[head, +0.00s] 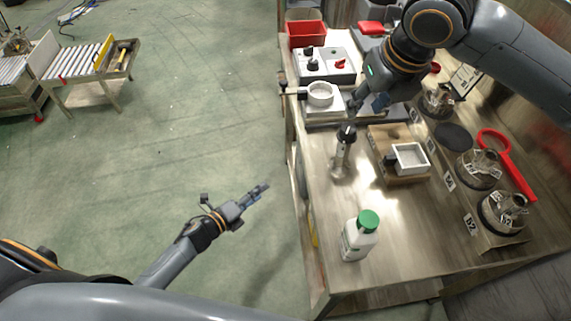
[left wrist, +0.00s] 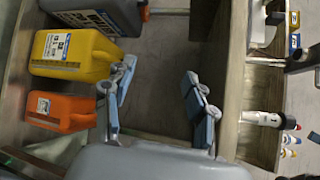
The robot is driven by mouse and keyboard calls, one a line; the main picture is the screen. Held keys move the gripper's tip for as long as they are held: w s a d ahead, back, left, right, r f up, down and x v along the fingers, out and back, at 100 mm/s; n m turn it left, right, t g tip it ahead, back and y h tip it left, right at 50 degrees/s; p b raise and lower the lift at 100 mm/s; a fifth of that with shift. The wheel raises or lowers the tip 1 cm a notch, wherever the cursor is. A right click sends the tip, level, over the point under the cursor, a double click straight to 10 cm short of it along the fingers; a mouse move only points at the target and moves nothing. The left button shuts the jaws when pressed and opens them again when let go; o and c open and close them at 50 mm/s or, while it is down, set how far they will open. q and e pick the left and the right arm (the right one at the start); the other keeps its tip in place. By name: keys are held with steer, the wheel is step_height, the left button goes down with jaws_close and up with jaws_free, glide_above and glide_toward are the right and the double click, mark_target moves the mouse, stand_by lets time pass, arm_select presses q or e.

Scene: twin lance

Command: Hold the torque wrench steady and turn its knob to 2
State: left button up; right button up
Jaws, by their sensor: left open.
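A silver cylinder with a black top (head: 342,158) stands upright on the bench; it may be the torque wrench, but I cannot make out a scale on it. My right gripper (head: 366,105) is just above and behind its black top; whether it touches, or is open or shut, I cannot tell. My left gripper (head: 262,190) is over the floor, left of the bench and apart from it. In the left wrist view its two fingers (left wrist: 162,90) are spread with nothing between them.
The bench (head: 400,260) holds a green-capped white bottle (head: 360,238), a wooden block with a white square frame (head: 409,158), a white ring fixture (head: 320,95) and a knob box (head: 327,66). The left wrist view shows yellow (left wrist: 72,55) and orange (left wrist: 58,112) canisters. Open floor lies left.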

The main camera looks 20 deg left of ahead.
arm_select(q)
steer(key=w+d+r+m+h, duration=0.2)
steer(key=d+r+m+h, duration=0.2)
steer(key=r+m, duration=0.5)
steer(key=m+g+h, duration=0.5)
steer(key=m, duration=0.7)
glide_toward(336, 156)
steer(key=x, duration=1.1)
steer(key=shift+w+d, duration=0.2)
